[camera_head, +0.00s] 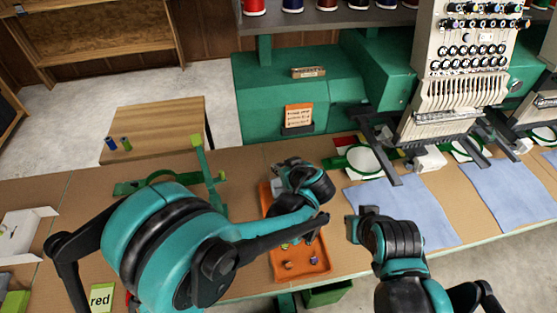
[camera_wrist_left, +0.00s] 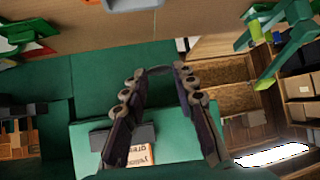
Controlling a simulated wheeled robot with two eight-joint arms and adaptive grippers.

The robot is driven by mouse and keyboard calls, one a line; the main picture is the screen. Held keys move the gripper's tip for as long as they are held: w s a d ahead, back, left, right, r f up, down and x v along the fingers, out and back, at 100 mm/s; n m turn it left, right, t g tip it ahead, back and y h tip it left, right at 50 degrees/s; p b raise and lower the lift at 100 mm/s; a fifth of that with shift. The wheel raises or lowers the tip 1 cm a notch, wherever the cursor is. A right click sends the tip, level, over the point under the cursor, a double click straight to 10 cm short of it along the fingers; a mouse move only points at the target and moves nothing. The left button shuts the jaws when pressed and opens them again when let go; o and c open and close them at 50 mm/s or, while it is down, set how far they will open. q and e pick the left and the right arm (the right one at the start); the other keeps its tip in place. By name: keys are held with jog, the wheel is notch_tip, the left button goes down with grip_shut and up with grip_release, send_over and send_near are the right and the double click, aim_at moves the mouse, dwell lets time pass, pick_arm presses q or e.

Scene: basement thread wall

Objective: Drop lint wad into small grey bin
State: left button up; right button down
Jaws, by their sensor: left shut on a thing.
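My left gripper (camera_head: 287,168) is above the table behind the orange tray, and its fingers fill the middle of the left wrist view (camera_wrist_left: 157,74). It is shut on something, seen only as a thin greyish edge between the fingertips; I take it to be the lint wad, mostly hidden. A small light-grey piece, probably the small grey bin (camera_head: 278,186), shows beside the gripper, largely covered by my arm. A pale grey rim at the top of the left wrist view (camera_wrist_left: 132,4) may be the same bin. My right gripper (camera_head: 360,214) is over the table's front; its opening is unclear.
The orange tray (camera_head: 313,262) holds several small spools. A green embroidery machine (camera_head: 258,107) stands behind, with a white multi-needle head (camera_head: 462,68) at right. Blue cloths (camera_head: 400,205) lie on the table. A green stand (camera_head: 207,165) rises left of the left gripper.

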pick_arm(q)
notch_tip(320, 180, down, 6)
jog(key=b, duration=0.3)
jog(key=shift+r+b, duration=0.25)
jog(key=shift+b, duration=0.1)
jog(key=o, duration=0.7)
jog(key=v, duration=0.7)
jog(key=shift+s+r, duration=0.2)
